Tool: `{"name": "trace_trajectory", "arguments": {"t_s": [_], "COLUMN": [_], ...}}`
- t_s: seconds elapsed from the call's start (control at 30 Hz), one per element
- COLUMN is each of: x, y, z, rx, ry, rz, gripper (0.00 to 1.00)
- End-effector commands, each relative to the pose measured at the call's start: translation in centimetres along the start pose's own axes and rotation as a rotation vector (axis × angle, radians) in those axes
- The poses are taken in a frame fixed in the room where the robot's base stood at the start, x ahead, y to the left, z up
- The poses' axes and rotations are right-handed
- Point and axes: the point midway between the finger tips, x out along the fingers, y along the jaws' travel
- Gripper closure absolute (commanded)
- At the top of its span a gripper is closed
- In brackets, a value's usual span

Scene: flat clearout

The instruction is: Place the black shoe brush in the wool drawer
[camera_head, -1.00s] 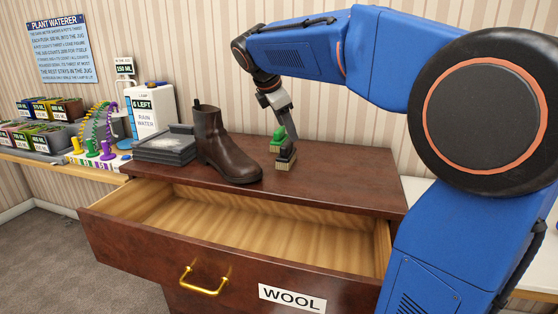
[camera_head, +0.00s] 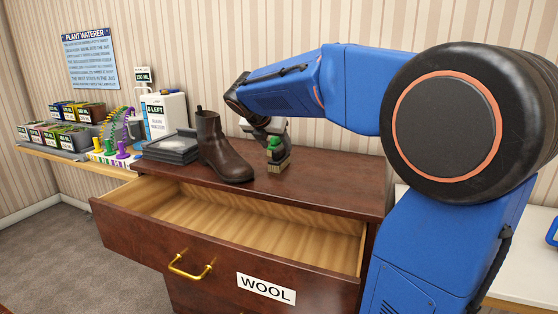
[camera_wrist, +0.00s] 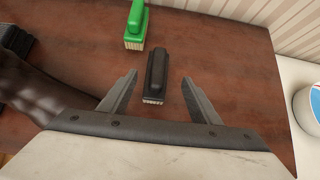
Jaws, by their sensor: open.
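The black shoe brush (camera_wrist: 157,75) stands bristles down on the brown dresser top, seen from above in the wrist view. In the head view the brush (camera_head: 279,164) is partly hidden by my gripper. My gripper (camera_wrist: 160,77) is open and empty above it, with one finger on each side of the brush's outline and no visible contact. It also shows in the head view (camera_head: 270,134). The wool drawer (camera_head: 150,228), labelled WOOL and with a brass handle, is pulled open in front below the dresser top. Its visible interior is bare.
A green brush (camera_wrist: 136,25) stands just beyond the black one. A brown boot (camera_head: 222,150) stands left of the brushes, beside dark stacked boxes (camera_head: 172,148). A side table at the left holds a white container (camera_head: 165,115) and several small boxes. A white surface lies right.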

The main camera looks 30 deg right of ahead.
Motion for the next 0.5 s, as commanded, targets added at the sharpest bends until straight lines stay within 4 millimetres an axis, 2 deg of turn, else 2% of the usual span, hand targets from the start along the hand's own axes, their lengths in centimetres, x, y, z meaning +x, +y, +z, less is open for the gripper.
{"name": "trace_trajectory", "arguments": {"t_s": [0.1,0.2,0.5], "x": [2.2,3.5,5.2], "y": [0.0,0.0,0.1], "z": [-0.1,0.0,0.1], "rx": [0.0,0.001,0.001], "ry": [0.002,0.001,0.0], "rz": [-0.003,-0.002,-0.001], "gripper": [0.43,0.43,0.43]}}
